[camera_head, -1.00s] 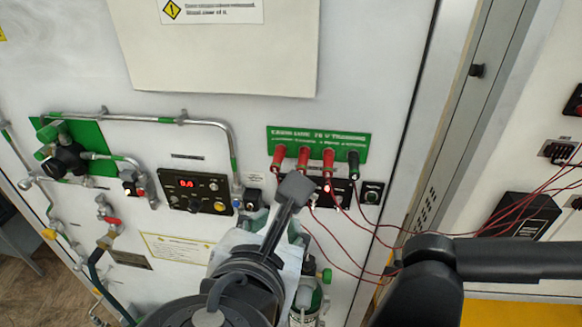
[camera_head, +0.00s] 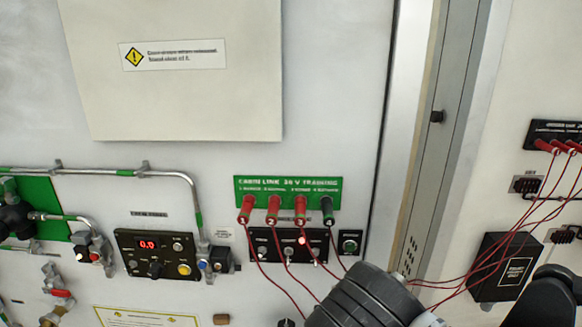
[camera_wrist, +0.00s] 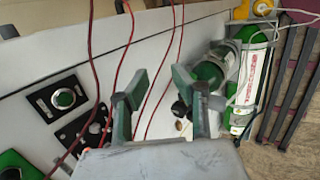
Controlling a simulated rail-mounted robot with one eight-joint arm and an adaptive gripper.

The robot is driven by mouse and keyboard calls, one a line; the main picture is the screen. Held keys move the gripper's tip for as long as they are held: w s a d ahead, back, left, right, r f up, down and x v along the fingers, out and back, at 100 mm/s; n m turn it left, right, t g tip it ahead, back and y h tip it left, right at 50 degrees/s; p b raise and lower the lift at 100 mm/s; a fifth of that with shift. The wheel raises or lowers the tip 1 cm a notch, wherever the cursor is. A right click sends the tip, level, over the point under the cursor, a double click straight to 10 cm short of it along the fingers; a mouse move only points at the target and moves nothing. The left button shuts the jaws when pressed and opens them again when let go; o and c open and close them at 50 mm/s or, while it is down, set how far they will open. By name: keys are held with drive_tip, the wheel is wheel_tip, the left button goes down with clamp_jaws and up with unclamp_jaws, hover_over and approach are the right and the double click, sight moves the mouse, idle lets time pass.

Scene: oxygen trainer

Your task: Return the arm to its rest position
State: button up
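My gripper (camera_wrist: 160,84) shows in the wrist view. Its two fingers stand apart, with nothing held between them. Thin red leads hang in the view beyond the fingers, with no clear contact. In the head view my dark arm link fills the bottom edge right of centre, and the gripper is out of that picture.
A control box (camera_head: 160,254) reads 0.0 on the wall at left. A black box (camera_head: 503,268) hangs at right, with red leads (camera_head: 460,292) crossing towards it. Green cylinders (camera_wrist: 243,85) stand right of the fingers in the wrist view.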

drive_tip(key=w+d+f+m+y+b, duration=0.1)
drive_tip(key=d+f+m+b, duration=0.4)
drive_tip(key=d+m, duration=0.6)
drive_tip(key=f+m, duration=0.2)
drive_tip(key=m, duration=0.4)
drive_tip(key=shift+w+y, duration=0.25)
drive_tip(key=shift+y, duration=0.05)
drive_tip(key=shift+d, duration=0.2)
